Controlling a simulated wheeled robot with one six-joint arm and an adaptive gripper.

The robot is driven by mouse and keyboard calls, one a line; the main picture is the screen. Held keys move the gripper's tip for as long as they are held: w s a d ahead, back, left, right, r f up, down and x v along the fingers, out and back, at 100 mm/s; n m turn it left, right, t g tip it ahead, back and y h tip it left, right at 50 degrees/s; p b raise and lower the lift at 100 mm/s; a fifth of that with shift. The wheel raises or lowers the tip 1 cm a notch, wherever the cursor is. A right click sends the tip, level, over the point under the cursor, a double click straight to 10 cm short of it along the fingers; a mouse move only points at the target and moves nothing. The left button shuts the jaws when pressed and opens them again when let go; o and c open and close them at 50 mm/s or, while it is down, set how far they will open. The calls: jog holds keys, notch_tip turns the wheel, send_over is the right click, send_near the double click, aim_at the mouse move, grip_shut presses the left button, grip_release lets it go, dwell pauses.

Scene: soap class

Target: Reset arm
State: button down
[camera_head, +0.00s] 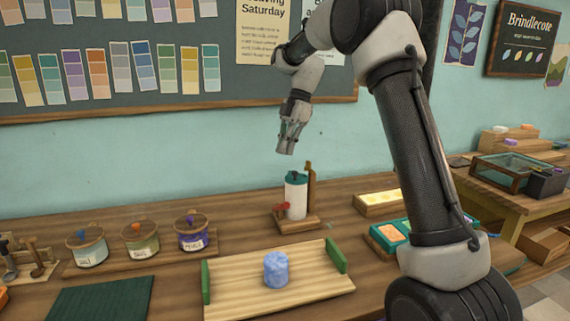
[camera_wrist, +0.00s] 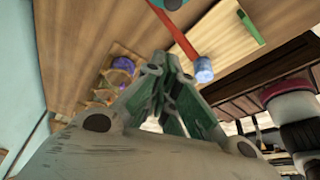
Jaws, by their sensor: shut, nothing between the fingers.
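My gripper (camera_head: 287,149) hangs in the air above the table, pointing down, in front of the teal wall. Its fingers are shut and empty; they also show in the wrist view (camera_wrist: 170,62). My arm comes down from the upper middle to my base at the right. Below the gripper stands a white cylinder with a green top (camera_head: 296,196) on a small wooden stand with a red handle (camera_head: 283,207). The gripper is well apart from it.
A blue soap-like cylinder (camera_head: 277,269) stands on a wooden tray with green ends (camera_head: 325,289). Three lidded jars (camera_head: 141,241) stand at the left, behind a dark green mat (camera_head: 98,300). A teal box (camera_head: 388,237) and a yellow-filled tray (camera_head: 376,208) lie at the right.

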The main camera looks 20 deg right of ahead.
jog(key=s+d+m+t+h, duration=0.1)
jog(key=s+d+m+t, duration=0.1)
jog(key=s+d+m, duration=0.2)
jog(key=s+d+r+m+t+h, duration=0.1)
jog(key=s+d+m, duration=0.3)
jog(key=s+m, duration=0.6)
jog(key=s+d+m+t+h, duration=0.1)
jog(key=s+d+m+t, duration=0.2)
jog(key=s, duration=1.9)
jog(key=d+m, duration=0.1)
jog(key=m, duration=0.4)
jog(key=shift+s+r+h, duration=0.35)
jog(key=shift+r+h, duration=0.05)
